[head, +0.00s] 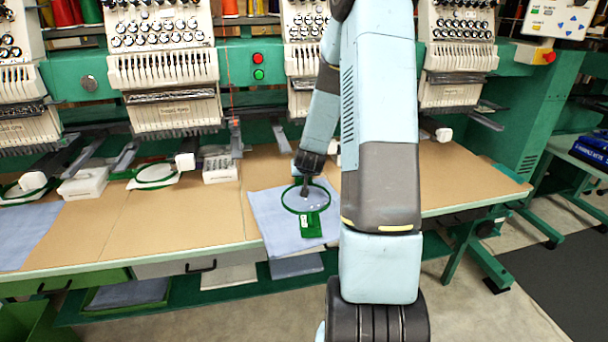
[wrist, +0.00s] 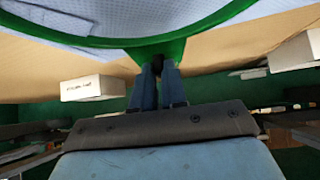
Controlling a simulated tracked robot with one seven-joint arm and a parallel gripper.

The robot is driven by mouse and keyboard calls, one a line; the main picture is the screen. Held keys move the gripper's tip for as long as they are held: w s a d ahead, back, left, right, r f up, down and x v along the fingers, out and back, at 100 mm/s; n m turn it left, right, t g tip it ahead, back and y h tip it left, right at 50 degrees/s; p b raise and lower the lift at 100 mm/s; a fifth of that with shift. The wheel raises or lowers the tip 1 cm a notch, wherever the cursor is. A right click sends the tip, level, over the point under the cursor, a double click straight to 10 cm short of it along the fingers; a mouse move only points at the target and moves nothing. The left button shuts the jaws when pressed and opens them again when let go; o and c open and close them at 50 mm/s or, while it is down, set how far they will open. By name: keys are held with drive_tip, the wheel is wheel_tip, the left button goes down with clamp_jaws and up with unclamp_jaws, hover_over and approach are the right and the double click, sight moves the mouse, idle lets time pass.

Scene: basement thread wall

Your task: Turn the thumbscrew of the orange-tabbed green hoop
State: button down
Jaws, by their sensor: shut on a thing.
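A green hoop (head: 283,201) lies over pale blue cloth (head: 262,222) on the tan table in front of the middle machine. In the wrist view the hoop's green rim (wrist: 215,22) curves across the top, with a green lug pointing at my gripper. A small dark piece, seemingly the thumbscrew (wrist: 157,64), sits at this lug between my fingertips. My gripper (wrist: 157,72) is shut on it. In the head view my gripper (head: 304,190) reaches down at the hoop's far side. I see no orange tab.
Embroidery machine heads (head: 165,60) stand behind the table. Other hoops (head: 155,174) and small white boxes (head: 220,168) sit to the left. A white box (wrist: 93,88) is left of my fingers. Bare tan tabletop (head: 190,220) is free left of the cloth.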

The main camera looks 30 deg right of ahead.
drive_tip(key=shift+m, duration=0.4)
drive_tip(key=c, duration=1.1)
unclamp_jaws()
drive_tip(key=shift+c, duration=0.2)
drive_tip(key=v, duration=1.3)
drive_tip(key=shift+a+r, duration=0.3)
drive_tip(key=shift+a, duration=0.1)
drive_tip(key=shift+s, duration=0.1)
